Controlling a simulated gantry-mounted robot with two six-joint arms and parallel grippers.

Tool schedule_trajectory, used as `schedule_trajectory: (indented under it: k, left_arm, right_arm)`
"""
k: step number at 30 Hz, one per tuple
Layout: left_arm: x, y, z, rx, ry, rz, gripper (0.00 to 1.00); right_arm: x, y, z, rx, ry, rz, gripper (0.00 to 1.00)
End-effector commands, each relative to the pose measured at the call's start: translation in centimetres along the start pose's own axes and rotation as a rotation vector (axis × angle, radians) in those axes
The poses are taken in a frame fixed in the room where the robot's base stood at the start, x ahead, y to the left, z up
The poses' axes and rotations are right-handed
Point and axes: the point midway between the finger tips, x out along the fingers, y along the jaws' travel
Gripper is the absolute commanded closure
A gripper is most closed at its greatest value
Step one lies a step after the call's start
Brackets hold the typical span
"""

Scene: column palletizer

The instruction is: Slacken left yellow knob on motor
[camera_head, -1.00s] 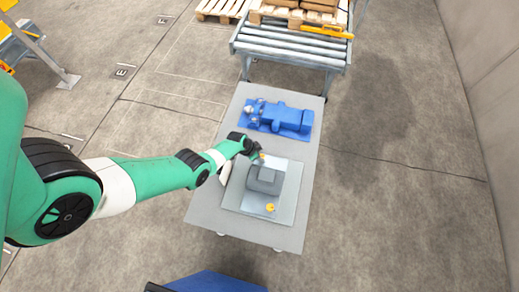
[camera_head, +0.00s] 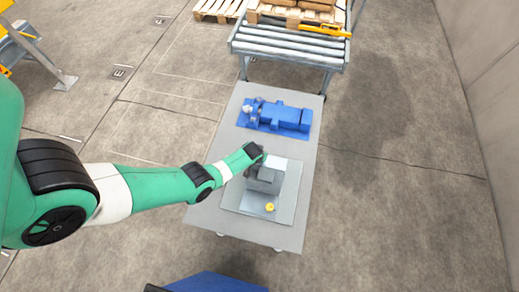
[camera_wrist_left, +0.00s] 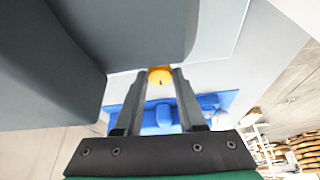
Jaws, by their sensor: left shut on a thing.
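The grey motor (camera_head: 265,185) stands on a pale square plate (camera_head: 245,207) on the grey table. One yellow knob (camera_head: 270,207) shows in the head view on the plate's near side, with no gripper at it. The other yellow knob (camera_wrist_left: 160,76), at the motor's far side, shows in the left wrist view between my fingertips. In the head view my wrist hides it. My left gripper (camera_wrist_left: 160,74) is shut on this knob, close against the motor's dark body. My right gripper is in neither view.
A blue machine unit (camera_head: 275,117) lies on the far half of the table (camera_head: 228,130). A roller conveyor (camera_head: 288,45) stands beyond it, with loaded pallets behind. A blue object (camera_head: 215,282) is at the bottom edge. The floor right of the table is clear.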

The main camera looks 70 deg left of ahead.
Motion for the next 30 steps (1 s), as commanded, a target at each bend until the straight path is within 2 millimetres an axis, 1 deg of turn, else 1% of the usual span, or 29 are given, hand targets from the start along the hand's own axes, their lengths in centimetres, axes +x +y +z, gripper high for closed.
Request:
schedule_trajectory:
  k: [6, 18, 19, 21, 23, 24, 30]
  left_arm:
    - [0.06, 0.04, 0.11, -0.037, -0.002, -0.015, 1.00]
    - [0.05, 0.01, 0.14, -0.042, -0.004, -0.017, 1.00]
    - [0.06, 0.01, 0.14, -0.042, -0.003, -0.017, 0.56]
    - [0.05, 0.02, 0.13, -0.042, -0.003, -0.017, 0.43]
    - [0.04, 0.02, 0.11, -0.042, -0.003, -0.017, 0.32]
    - [0.04, 0.02, 0.10, -0.042, -0.003, -0.017, 0.31]
    - [0.02, 0.03, 0.06, -0.042, -0.002, -0.017, 0.31]
  right_arm:
    - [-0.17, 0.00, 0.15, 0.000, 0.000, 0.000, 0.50]
    - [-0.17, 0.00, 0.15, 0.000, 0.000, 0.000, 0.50]
    - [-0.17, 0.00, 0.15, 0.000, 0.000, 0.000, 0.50]
    - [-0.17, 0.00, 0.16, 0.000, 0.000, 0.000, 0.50]
    - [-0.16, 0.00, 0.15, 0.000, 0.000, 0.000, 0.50]
    - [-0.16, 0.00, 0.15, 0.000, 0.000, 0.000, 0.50]
    - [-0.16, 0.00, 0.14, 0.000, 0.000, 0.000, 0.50]
